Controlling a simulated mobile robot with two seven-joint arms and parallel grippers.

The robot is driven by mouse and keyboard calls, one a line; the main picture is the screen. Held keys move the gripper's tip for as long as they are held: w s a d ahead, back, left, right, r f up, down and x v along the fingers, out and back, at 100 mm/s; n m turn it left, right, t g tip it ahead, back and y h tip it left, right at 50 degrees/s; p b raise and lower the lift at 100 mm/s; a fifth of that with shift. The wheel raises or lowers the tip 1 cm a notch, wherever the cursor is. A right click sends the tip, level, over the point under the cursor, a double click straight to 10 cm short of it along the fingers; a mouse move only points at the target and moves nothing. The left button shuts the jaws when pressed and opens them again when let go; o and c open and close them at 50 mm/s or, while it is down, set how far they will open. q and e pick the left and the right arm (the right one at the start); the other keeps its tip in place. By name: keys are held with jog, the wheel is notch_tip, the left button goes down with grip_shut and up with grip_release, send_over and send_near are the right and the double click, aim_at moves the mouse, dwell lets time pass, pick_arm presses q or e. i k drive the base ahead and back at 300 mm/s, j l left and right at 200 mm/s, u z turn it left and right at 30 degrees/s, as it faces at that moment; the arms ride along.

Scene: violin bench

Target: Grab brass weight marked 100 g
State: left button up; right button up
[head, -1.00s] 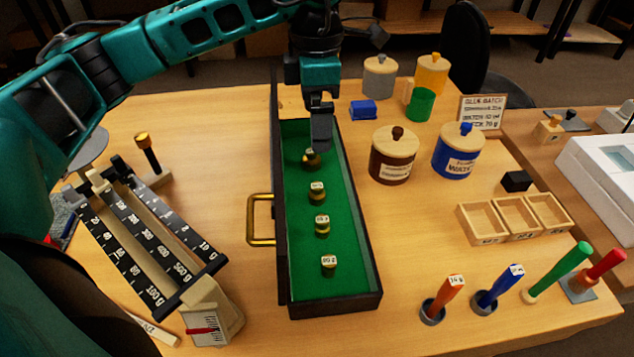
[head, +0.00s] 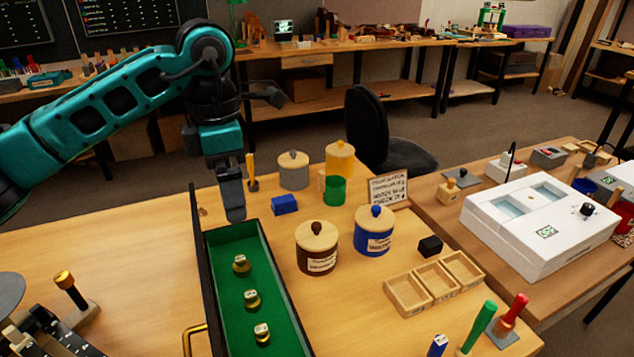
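Several small brass weights with pale tops stand in a row in a long green-lined black case. The far weight (head: 241,264), middle weight (head: 251,299) and near weight (head: 261,333) show; their markings are too small to read, so I cannot tell which is 100 g. The case (head: 198,255) runs out of the bottom of the picture. My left gripper (head: 235,215) points down at the far end of the case, beyond and apart from the far weight. Its fingers are seen edge-on, so their gap is hidden.
A brown jar (head: 317,251), a blue jar (head: 374,235) and a small blue block (head: 284,205) stand right of the case. A wooden three-compartment tray (head: 408,295) is further right. A gold-topped post (head: 70,290) stands at left, with clear table between.

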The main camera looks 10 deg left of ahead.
aim_at(252, 302)
jog(key=k+l, duration=0.7)
jog(key=k, duration=0.2)
